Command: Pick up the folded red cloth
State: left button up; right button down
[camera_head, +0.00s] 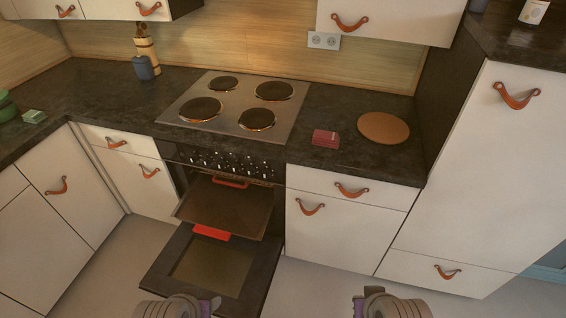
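A small folded red cloth (325,138) lies flat on the dark countertop, right of the stove and left of a round wooden board. My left gripper (182,306) shows only in part at the bottom edge, in front of the open oven door. My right gripper (388,303) is also at the bottom edge, in front of the lower cabinets. Both are low and well away from the cloth. Their fingertips are not clear, so I cannot tell whether they are open or shut.
The stove (235,103) and round board (383,127) flank the cloth. A tall cabinet (483,160) stands at right.

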aim_at(320, 138)
jog(key=i+l+u, duration=0.3)
jog(key=i+l, duration=0.25)
jog(key=i+l+u, duration=0.3)
jog(key=i+l, duration=0.2)
jog(key=l, duration=0.25)
